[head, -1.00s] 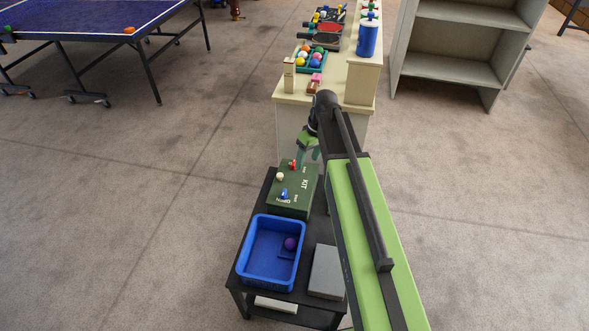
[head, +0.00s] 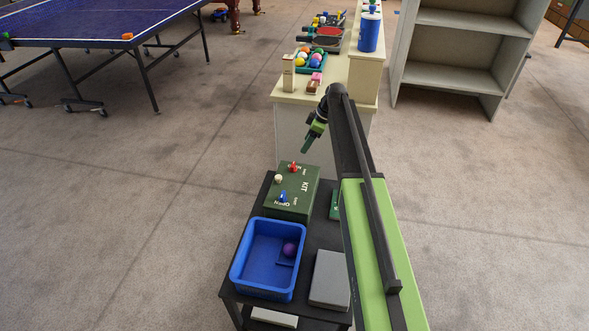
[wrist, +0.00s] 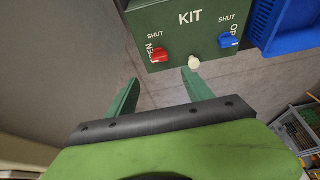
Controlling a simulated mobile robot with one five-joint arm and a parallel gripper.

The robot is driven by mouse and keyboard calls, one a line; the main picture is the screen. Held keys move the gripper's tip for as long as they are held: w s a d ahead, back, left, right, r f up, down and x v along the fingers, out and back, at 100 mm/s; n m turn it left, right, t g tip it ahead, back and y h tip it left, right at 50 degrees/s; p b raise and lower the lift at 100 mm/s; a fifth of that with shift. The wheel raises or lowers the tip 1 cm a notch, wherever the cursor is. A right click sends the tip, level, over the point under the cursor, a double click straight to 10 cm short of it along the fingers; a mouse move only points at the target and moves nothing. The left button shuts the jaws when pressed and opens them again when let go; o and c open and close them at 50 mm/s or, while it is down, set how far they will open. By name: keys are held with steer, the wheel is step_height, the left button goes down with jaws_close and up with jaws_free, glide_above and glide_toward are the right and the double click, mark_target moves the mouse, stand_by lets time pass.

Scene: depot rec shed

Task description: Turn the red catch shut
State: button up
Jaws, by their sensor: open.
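The dark green KIT box (head: 297,205) stands on the black cart, with SHUT and OPEN lettering. Its red catch (head: 293,167) is at the far end, and in the wrist view the red catch (wrist: 160,56) is by the open-side lettering, below SHUT. A blue catch (head: 283,197) is at the near end. A pale knob (wrist: 194,62) sits between the catches. My gripper (head: 305,150) hangs above and beyond the far end of the box. In the wrist view my gripper (wrist: 162,80) is open and empty, its fingertips apart from the red catch.
A blue bin (head: 262,285) holding a purple ball (head: 290,249) stands nearer on the cart (head: 320,238), beside a grey block (head: 330,279). A cream counter (head: 290,96) with balls and paddles stands beyond. Floor left of the cart is clear.

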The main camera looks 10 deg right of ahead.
mark_target(294, 165)
steer(key=b+x, duration=1.1)
steer(key=x, duration=0.2)
steer(key=shift+a+f, duration=0.15)
steer(key=shift+f, duration=0.2)
steer(key=shift+r, duration=0.1)
jaws_close()
